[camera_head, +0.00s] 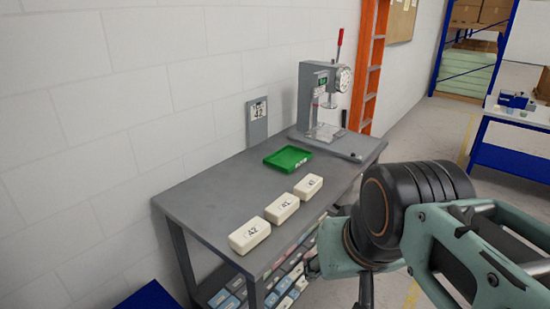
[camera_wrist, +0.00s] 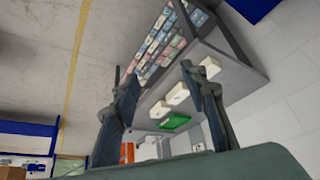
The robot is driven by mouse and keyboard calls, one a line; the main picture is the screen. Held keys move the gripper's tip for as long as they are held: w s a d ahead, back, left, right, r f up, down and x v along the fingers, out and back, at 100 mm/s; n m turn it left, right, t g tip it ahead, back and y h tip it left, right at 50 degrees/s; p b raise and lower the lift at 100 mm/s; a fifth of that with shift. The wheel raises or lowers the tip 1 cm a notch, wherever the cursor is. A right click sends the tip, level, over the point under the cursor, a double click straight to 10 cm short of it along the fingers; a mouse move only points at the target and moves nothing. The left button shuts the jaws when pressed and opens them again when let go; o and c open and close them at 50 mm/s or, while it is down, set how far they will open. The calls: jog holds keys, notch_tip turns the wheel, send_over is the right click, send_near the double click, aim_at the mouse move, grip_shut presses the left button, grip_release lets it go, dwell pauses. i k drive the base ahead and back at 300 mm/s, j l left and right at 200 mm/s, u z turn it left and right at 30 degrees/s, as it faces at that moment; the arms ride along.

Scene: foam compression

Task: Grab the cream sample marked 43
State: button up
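Three cream blocks stand in a row along the front edge of the grey table (camera_head: 200,199). The right one (camera_head: 308,187), nearest the green tray, seems to be marked 43, though its label is small. The middle one (camera_head: 282,208) reads 41 and the left one (camera_head: 250,235) reads 42. In the wrist view the 43 block (camera_wrist: 160,109) shows between my fingers, far beyond them. My gripper (camera_wrist: 158,75) is open and empty, its two fingers wide apart. In the head view it is in front of the table, right of the blocks, partly hidden by my arm.
A green tray (camera_head: 288,158) lies behind the blocks. A grey press (camera_head: 325,100) with a red-tipped lever stands at the table's far end. A placard (camera_head: 257,122) leans against the wall. A shelf of small coloured blocks (camera_head: 235,297) is under the table. The table's left part is clear.

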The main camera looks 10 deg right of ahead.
aim_at(307, 188)
jog(key=i+l+u, duration=0.15)
jog(key=u, duration=0.65)
jog(key=i+l+u, duration=0.2)
jog(key=l, duration=0.2)
jog(key=l+u, duration=0.2)
jog(key=l, duration=0.15)
jog(key=i+l+u, duration=0.15)
jog(key=l, duration=0.35)
jog(key=l+u, duration=0.1)
jog(key=l, duration=0.45)
jog(key=i+l+u, duration=0.15)
jog(key=l, duration=1.2)
jog(key=i+l, duration=0.1)
jog(key=l, duration=0.7)
jog(key=i+l+u, duration=0.2)
jog(key=l, duration=0.15)
jog(key=k, duration=0.05)
